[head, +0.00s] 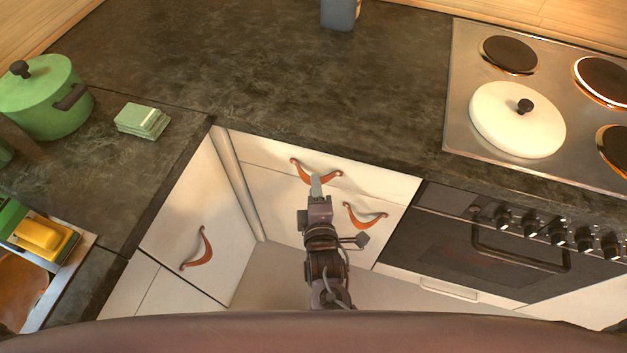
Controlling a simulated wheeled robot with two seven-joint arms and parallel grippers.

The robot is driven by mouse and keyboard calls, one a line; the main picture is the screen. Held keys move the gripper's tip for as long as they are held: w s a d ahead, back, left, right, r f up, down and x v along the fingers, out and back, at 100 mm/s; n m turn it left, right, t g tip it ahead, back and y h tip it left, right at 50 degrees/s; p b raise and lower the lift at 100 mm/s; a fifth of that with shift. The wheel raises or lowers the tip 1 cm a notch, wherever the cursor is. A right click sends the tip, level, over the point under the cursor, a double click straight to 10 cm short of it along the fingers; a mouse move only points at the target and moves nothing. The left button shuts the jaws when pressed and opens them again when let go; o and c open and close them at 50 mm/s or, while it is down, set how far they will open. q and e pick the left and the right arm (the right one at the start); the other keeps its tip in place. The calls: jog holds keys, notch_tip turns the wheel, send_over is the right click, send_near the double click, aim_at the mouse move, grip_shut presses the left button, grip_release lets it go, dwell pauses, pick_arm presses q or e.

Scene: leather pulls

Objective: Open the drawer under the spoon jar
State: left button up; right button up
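A blue-grey jar (341,14) stands at the back of the dark counter, cut off by the top edge; its contents are out of view. Below the counter front is a white drawer (262,152) with a curved brown leather pull (300,170). The drawer looks closed. My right gripper (316,184) is at the middle of this pull, its pale fingers overlapping it in the picture. The fingers show edge-on, so I cannot tell whether they are open, shut or touching the leather. My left gripper is not in view.
A white door (350,192) with another leather pull (366,216) is just below. The left cabinet (195,215) has its own pull. An oven (490,250) and stove (460,90) with a white lidded pan (515,120) are right. A green pot (45,100) stands left.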

jog(key=shift+w+a+f, duration=0.1)
jog(key=shift+w+f, duration=0.05)
jog(key=shift+w, duration=0.6)
jog(key=shift+w+a+f, duration=0.1)
jog(key=shift+w+f, duration=0.05)
jog(key=shift+w, duration=0.6)
grip_shut()
